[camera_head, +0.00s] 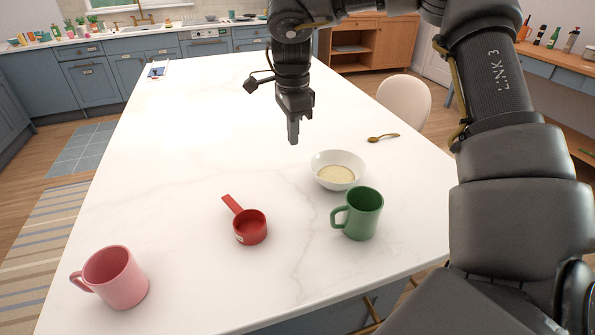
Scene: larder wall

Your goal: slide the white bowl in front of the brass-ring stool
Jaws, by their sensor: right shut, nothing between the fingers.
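The white bowl (325,182), with something pale yellow inside, stands upright on the white marble-look island top (190,150), right of the middle. My right gripper (293,138) is shut and empty, pointing down above the island top, to the left of and beyond the bowl and apart from it. A pale rounded seat back (404,104) shows past the island's right edge; I cannot tell whether it is the brass-ring stool. A brass-coloured bar (372,317) shows below the near edge, with the rest hidden. My left gripper is out of view.
A green mug (362,213) stands close in front of the bowl. A red measuring cup (250,227) lies left of it, and a pink mug (116,277) stands near left. A gold spoon (383,137) lies behind the bowl. The island's left and far parts are mostly clear.

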